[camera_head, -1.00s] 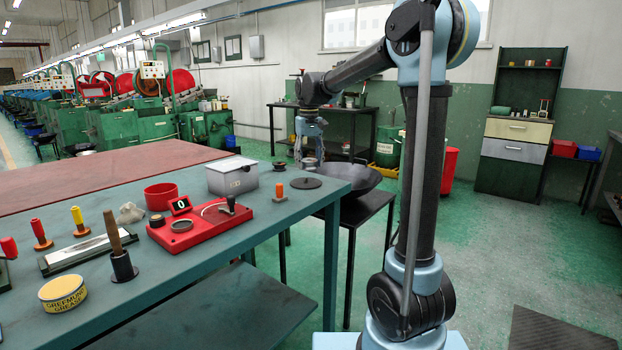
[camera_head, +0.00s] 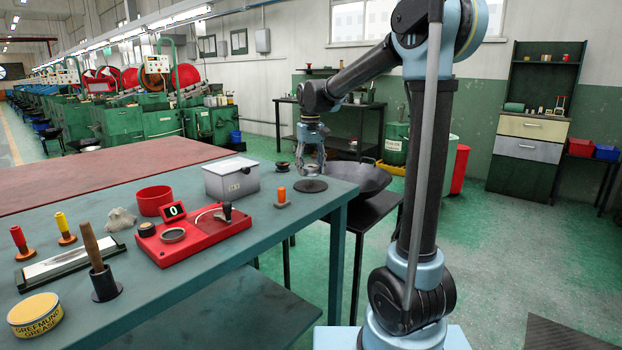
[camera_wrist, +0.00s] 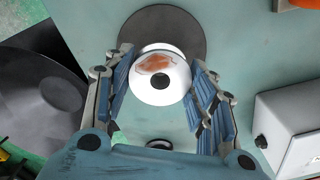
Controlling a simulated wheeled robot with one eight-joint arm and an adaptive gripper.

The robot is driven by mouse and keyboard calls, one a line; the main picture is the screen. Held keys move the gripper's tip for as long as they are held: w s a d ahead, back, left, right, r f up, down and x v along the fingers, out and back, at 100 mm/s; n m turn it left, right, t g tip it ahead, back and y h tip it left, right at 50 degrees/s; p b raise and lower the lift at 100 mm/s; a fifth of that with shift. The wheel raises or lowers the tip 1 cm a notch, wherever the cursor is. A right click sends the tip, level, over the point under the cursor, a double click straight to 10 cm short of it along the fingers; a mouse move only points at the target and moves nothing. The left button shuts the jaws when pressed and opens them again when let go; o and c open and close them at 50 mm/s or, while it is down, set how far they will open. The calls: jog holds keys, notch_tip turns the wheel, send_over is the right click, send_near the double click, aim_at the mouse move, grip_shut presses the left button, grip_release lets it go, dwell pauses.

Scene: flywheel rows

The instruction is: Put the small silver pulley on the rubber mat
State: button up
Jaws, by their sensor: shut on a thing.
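The small silver pulley (camera_wrist: 158,78) is a bright disc with a dark centre hole and a reddish-brown patch, seen from above in the wrist view. My gripper (camera_head: 312,170) is shut on it, with a blue-padded finger on each side. The rubber mat (camera_head: 311,186) is a flat black disc near the right end of the teal table. In the wrist view the mat (camera_wrist: 190,22) lies below the pulley, which overlaps part of it in the picture. The gap between pulley and mat is hard to judge.
A grey metal box (camera_head: 231,179) and an orange-topped peg (camera_head: 281,197) stand left of the mat. A small dark spool (camera_head: 282,168) stands behind. A red gauge unit (camera_head: 192,235) is further left. A black pan (camera_head: 362,178) sits beyond the table edge.

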aim_at(310, 176)
jog(key=shift+f, duration=1.8)
jog(key=o, duration=1.1)
jog(key=shift+s+f, duration=0.1)
jog(key=shift+o, duration=0.2)
notch_tip(310, 176, up, 12)
jog(key=s+d+f+m+t, duration=0.1)
jog(key=s+d+f, duration=0.3)
jog(key=s+d, duration=0.35)
jog(key=s+d+f+m, duration=0.1)
jog(key=s+d+f, duration=0.2)
jog(key=s+d, duration=0.45)
jog(key=s+d+f+m, duration=0.1)
jog(key=s+d+f, duration=0.2)
jog(key=s+f, duration=0.5)
jog(key=s+d+f+m+t, duration=0.1)
jog(key=s+d+f, duration=0.3)
jog(key=s+f, duration=0.5)
jog(key=shift+f, duration=0.3)
